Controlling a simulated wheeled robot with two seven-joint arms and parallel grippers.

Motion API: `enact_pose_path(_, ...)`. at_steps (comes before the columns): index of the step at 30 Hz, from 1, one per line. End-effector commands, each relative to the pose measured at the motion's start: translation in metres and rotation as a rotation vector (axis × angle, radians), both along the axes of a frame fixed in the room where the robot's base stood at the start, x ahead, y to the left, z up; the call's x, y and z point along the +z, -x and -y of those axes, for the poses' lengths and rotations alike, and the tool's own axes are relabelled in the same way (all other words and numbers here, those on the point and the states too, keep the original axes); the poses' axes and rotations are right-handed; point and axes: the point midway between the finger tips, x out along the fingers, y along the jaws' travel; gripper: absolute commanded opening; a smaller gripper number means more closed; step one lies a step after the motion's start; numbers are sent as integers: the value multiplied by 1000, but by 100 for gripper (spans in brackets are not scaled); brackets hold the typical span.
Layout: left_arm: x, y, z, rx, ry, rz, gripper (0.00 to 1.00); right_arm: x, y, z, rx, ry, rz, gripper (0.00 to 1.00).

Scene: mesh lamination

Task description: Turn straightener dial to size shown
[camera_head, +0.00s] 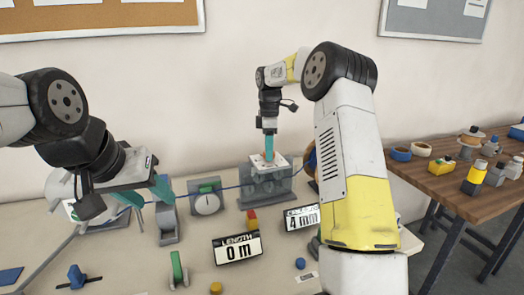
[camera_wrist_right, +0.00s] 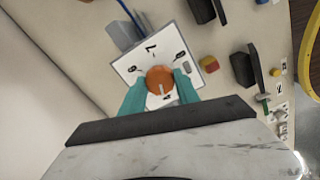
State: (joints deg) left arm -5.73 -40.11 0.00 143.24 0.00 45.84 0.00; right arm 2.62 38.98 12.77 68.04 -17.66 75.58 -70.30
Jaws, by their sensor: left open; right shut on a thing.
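The straightener (camera_head: 262,188) is a grey box at the middle of the bench with a white dial plate (camera_head: 282,160) on top. My right gripper (camera_head: 269,150) points down onto it. In the right wrist view, my right gripper (camera_wrist_right: 158,88) has its teal fingers shut on both sides of the round orange dial knob (camera_wrist_right: 158,76). A light mark on the knob points toward the bottom of that view. Black figures stand around the knob on the plate (camera_wrist_right: 137,56); some are hidden by the fingers. A sign (camera_head: 302,219) reads 4 mm. My left gripper (camera_head: 147,196) is open and empty at the left.
A length sign (camera_head: 237,248) reads 0 m. A round gauge (camera_head: 207,203) stands left of the straightener, and a blue wire runs between them. A wooden table (camera_head: 450,190) at the right holds several small parts.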

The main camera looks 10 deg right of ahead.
Motion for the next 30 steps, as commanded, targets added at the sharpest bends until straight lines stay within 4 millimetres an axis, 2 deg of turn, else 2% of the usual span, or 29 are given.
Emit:
enact_pose_path(20,0,0,0,0,0,0,48,2,-1,0,63,0,6,0)
enact_pose_path(21,0,0,0,0,0,0,48,2,-1,0,63,0,6,42)
enact_pose_path(24,0,0,0,0,0,0,48,1,-1,0,63,0,5,59)
enact_pose_path(30,0,0,0,0,0,0,48,1,0,0,63,-1,2,59)
